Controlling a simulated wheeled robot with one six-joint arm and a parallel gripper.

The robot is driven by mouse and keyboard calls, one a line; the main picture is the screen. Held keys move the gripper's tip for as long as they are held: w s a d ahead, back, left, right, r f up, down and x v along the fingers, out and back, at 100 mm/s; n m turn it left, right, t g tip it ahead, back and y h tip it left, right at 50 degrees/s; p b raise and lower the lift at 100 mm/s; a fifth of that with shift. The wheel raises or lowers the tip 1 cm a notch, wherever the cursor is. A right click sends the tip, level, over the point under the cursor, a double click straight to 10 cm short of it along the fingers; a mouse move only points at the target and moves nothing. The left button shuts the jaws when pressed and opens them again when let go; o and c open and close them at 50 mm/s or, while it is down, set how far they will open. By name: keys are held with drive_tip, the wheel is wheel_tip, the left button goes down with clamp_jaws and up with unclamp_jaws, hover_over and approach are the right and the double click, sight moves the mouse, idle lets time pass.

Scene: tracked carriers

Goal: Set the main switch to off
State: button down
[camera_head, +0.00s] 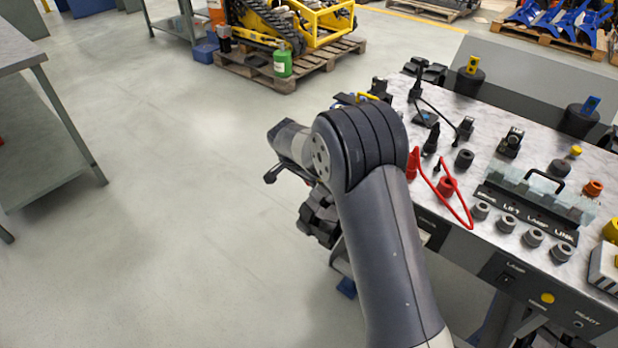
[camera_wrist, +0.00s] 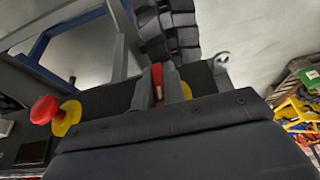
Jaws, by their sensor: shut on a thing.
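In the wrist view my gripper (camera_wrist: 160,90) is shut on a narrow red handle (camera_wrist: 157,80), which I take to be the main switch. A bit of yellow (camera_wrist: 186,90) shows beside the handle, behind the jaws. The rest of the switch and any position marks are hidden by my gripper.
A red mushroom button on a yellow base (camera_wrist: 45,110) sits left of the jaws. The bench top (camera_head: 440,140) carries plugs, a red cable (camera_head: 458,205) and several knobs. A yellow button (camera_head: 547,298) is on the bench front. The floor (camera_head: 150,130) to the left is clear.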

drive_tip(key=c, duration=1.5)
unclamp_jaws()
drive_tip(key=shift+r, duration=0.1)
drive_tip(key=v, duration=1)
drive_tip(key=shift+s+r+p, duration=0.2)
drive_tip(key=shift+p, duration=0.2)
drive_tip(key=b+x, duration=0.1)
drive_tip(key=x, duration=1)
drive_tip(key=shift+r, duration=0.1)
